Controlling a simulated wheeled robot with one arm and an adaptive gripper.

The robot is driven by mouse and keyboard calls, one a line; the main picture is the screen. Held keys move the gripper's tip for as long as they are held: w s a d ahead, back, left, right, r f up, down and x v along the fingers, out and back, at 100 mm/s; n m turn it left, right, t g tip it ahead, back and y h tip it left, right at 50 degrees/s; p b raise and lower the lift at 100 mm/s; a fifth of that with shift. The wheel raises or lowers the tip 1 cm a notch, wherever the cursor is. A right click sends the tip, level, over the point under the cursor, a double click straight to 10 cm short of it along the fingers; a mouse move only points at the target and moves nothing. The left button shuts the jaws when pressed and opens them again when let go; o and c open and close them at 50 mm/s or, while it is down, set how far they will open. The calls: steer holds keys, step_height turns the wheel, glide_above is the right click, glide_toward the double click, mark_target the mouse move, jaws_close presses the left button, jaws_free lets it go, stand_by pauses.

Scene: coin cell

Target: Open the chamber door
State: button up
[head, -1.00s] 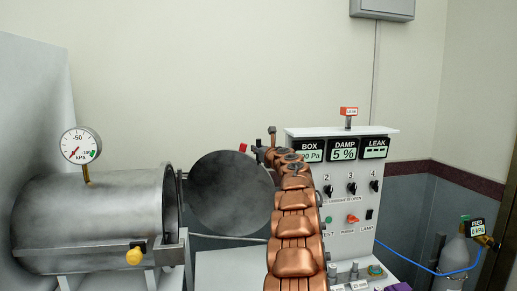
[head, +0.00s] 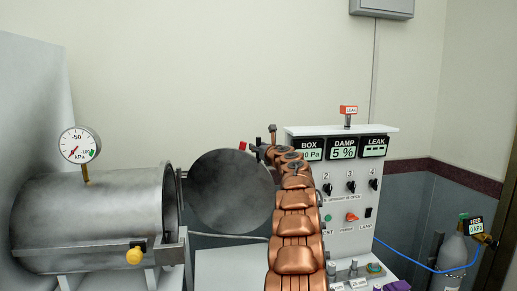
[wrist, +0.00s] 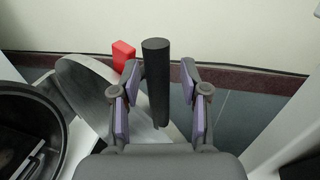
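The chamber (head: 95,220) is a grey metal cylinder lying on its side at the left of the head view. Its round door (head: 230,192) stands swung out from the chamber's right end. In the wrist view, the door (wrist: 85,85) is tilted beside the chamber's dark open mouth (wrist: 30,130). A black bar handle (wrist: 156,85) and a red block (wrist: 122,54) are near the door's edge. My gripper (wrist: 161,85) is open, with its purple-padded fingers on either side of the handle and gaps showing. In the head view, my gripper (head: 257,151) is small and partly hidden by my arm.
A control panel (head: 340,215) with displays and switches stands right of my arm. A pressure gauge (head: 80,145) and a yellow knob (head: 135,256) are on the chamber. A gas bottle (head: 453,258) with a blue hose stands at the far right.

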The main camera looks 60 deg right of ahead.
steer(key=shift+s+a, duration=0.1)
stand_by(0.3)
steer(key=v, duration=1.1)
steer(key=shift+s+a, duration=0.2)
steer(key=shift+s, duration=0.15)
stand_by(0.7)
